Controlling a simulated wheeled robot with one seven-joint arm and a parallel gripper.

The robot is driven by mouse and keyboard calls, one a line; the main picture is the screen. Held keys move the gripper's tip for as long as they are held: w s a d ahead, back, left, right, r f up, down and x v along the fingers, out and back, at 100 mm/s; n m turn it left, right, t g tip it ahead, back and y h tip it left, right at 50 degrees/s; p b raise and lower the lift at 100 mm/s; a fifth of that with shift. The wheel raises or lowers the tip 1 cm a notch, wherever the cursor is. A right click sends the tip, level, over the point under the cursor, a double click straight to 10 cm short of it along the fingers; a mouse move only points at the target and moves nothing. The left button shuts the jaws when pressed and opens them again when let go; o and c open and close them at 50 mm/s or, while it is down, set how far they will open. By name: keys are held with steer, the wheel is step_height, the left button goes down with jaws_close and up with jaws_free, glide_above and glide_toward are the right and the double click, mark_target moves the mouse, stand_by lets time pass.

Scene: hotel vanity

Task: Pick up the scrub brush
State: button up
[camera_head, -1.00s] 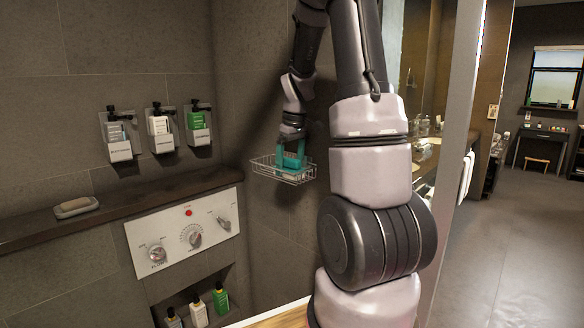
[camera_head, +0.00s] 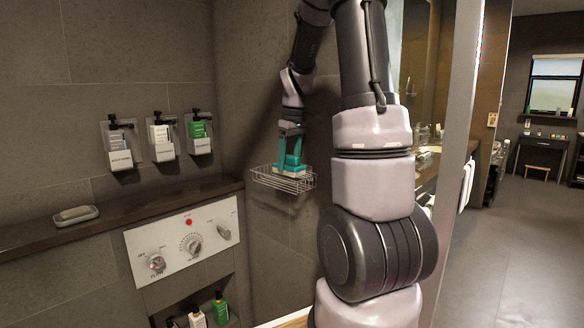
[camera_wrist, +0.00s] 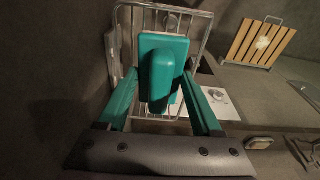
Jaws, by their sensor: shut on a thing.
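The scrub brush (camera_wrist: 161,74) is teal, with a flat block and a raised rounded grip. In the wrist view it lies between the two teal fingers of my gripper (camera_wrist: 161,88), which is shut on its grip. In the head view the brush (camera_head: 288,168) is at the wire basket (camera_head: 300,186) on the wall, below my gripper (camera_head: 291,150), which points down from above. The basket's wire rim (camera_wrist: 203,40) shows around the brush in the wrist view. I cannot tell whether the brush's underside still touches the wires.
The tiled wall stands close behind the basket. A dark ledge (camera_head: 150,208) with a soap dish (camera_head: 76,215) runs left, above a white control panel (camera_head: 184,238). Several wall dispensers (camera_head: 160,138) hang above. A slatted wooden seat (camera_wrist: 258,43) shows in the wrist view. Open floor lies right.

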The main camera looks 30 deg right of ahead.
mark_target(288, 155)
step_height(288, 155, up, 3)
steer(key=shift+r, duration=0.1)
steer(key=s+a, duration=0.3)
steer(key=a, duration=0.6)
steer(key=s+a, duration=0.3)
steer(key=a, duration=0.6)
steer(key=shift+s+a, duration=0.2)
steer(key=shift+s, duration=0.15)
